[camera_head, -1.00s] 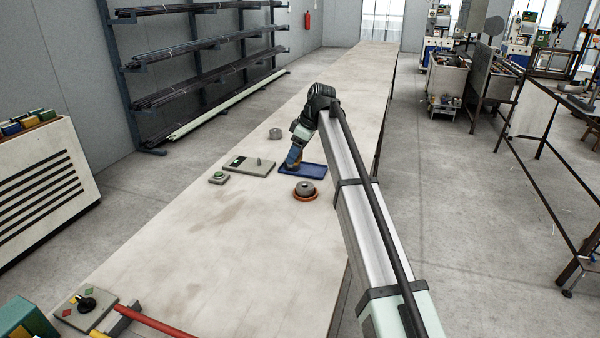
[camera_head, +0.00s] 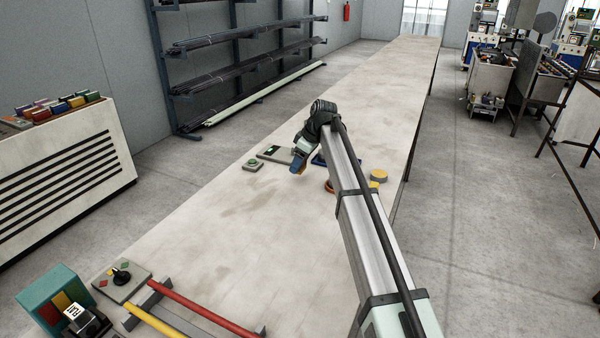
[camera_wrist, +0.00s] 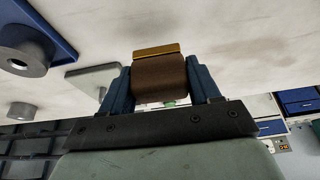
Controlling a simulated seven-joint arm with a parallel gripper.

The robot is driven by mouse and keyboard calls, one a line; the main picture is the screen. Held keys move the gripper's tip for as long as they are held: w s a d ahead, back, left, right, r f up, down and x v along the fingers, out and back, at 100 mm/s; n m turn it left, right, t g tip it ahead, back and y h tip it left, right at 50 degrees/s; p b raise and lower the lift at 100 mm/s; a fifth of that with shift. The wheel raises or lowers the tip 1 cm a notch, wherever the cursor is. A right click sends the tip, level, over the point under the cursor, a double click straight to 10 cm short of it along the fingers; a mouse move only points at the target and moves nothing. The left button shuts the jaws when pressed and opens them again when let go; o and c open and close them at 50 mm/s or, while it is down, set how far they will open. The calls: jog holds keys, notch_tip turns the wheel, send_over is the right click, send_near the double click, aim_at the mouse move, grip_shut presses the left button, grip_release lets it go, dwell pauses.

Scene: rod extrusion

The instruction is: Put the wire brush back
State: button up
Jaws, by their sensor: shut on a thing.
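The wire brush (camera_wrist: 158,82) shows in the wrist view as a brown block with a thin gold-yellow layer along its far edge. My gripper (camera_wrist: 160,66) is shut on it, one blue finger on each side. In the head view my gripper (camera_head: 298,168) is over the worktable (camera_head: 235,225), left of the blue tray (camera_head: 319,160). The arm partly hides the tray. The tray (camera_wrist: 58,22) also shows at the upper left of the wrist view. The brush appears clear of the tabletop.
A grey board (camera_head: 272,152) and a small green-button box (camera_head: 253,165) lie left of my gripper. An orange ring (camera_head: 329,186) is half hidden by my arm; a yellow round piece (camera_head: 379,175) stands right of it. Red (camera_head: 205,308) and yellow rods lie nearer. The middle table is clear.

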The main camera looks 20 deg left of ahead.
aim_at(300, 171)
jog(key=shift+f, duration=1.95)
jog(key=shift+f, duration=0.1)
jog(key=o, duration=1)
jog(key=v, duration=1.2)
